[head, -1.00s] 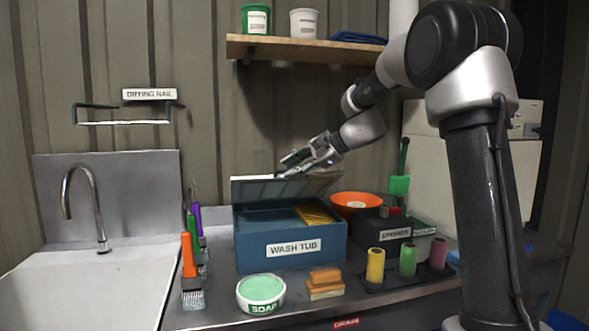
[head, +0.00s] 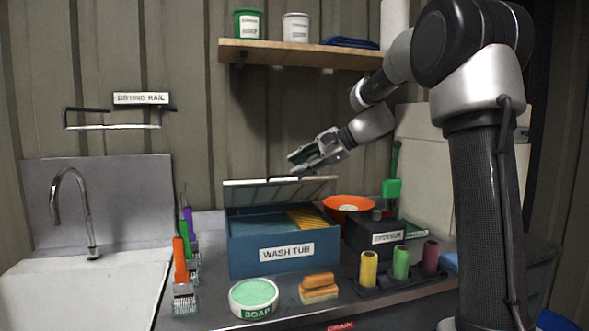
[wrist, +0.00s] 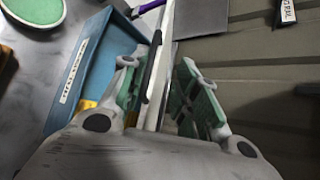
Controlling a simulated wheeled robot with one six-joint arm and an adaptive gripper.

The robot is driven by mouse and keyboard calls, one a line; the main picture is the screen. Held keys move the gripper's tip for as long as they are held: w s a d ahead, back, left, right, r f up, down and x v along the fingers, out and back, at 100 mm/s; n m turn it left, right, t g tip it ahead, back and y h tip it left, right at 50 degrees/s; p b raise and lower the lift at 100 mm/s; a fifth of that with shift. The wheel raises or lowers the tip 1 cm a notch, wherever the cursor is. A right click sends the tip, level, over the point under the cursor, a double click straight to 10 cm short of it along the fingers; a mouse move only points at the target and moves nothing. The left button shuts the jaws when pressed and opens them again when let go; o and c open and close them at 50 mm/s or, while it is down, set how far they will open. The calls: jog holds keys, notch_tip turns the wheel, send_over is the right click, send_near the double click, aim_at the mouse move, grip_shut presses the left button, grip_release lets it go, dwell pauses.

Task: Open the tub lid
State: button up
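The blue wash tub (head: 240,250) stands on the bench with its grey lid (head: 260,194) raised and tilted up along the back. Yellow ribbed material (head: 306,218) shows inside the tub. A dark handle (head: 284,177) is at the lid's upper edge; it shows as a black bar in the wrist view (wrist: 151,66). My gripper (head: 302,161) is just above and behind that edge. In the wrist view the fingers (wrist: 160,95) are apart, with the lid's edge and handle between or just beyond them; I cannot tell whether they touch.
A soap dish (head: 254,298), an orange sponge (head: 318,287) and colored rollers (head: 400,262) stand in front and right. Brushes (head: 182,268) and a sink (head: 80,290) are left. An orange bowl (head: 348,203) sits behind. A wooden shelf (head: 300,54) hangs above.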

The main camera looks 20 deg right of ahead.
jog(key=shift+v, duration=2.05)
